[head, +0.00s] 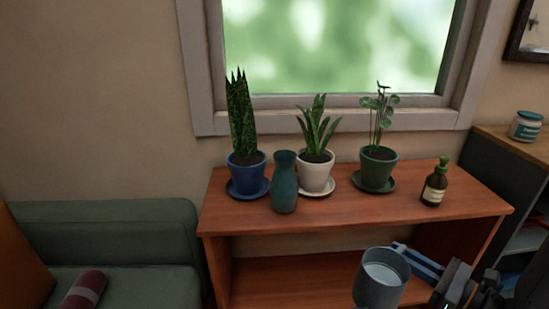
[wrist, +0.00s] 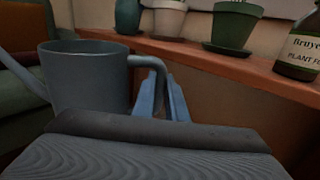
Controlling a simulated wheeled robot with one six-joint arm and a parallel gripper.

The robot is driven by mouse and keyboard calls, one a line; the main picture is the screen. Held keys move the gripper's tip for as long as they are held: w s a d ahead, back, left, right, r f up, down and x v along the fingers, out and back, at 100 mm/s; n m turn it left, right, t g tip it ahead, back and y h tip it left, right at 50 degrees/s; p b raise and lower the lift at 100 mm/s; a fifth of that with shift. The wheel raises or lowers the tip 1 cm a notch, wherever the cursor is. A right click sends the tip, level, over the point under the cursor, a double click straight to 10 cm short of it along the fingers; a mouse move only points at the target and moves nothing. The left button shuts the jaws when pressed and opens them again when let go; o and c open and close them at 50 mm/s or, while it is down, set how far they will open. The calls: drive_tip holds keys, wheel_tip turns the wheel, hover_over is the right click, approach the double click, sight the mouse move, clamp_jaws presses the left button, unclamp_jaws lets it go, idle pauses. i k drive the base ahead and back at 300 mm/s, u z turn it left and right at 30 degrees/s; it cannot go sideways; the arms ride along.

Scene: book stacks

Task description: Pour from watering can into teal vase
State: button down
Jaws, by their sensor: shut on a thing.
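The teal vase (head: 285,182) stands upright on the wooden shelf top, between the blue pot and the white pot. Its lower part also shows at the top of the wrist view (wrist: 128,16). The grey watering can (head: 381,280) is in front of the shelf at the lower right, upright, with a pale surface inside its open top. In the wrist view the can (wrist: 88,80) has its spout to the left and its handle toward me. My gripper (head: 420,262) is shut on the can's handle; its blue fingers (wrist: 168,98) show there. The spout is not clear in the head view.
A blue pot (head: 247,174), a white pot (head: 315,173) and a green pot (head: 377,171) hold plants on saucers along the shelf top (head: 425,212). A brown bottle (head: 435,184) stands right. A green sofa (head: 110,233) is left. The shelf's front strip is clear.

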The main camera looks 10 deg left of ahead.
sight(284, 187)
drive_tip(key=u, duration=0.7)
drive_tip(key=k, duration=0.45)
drive_tip(key=u, duration=0.4)
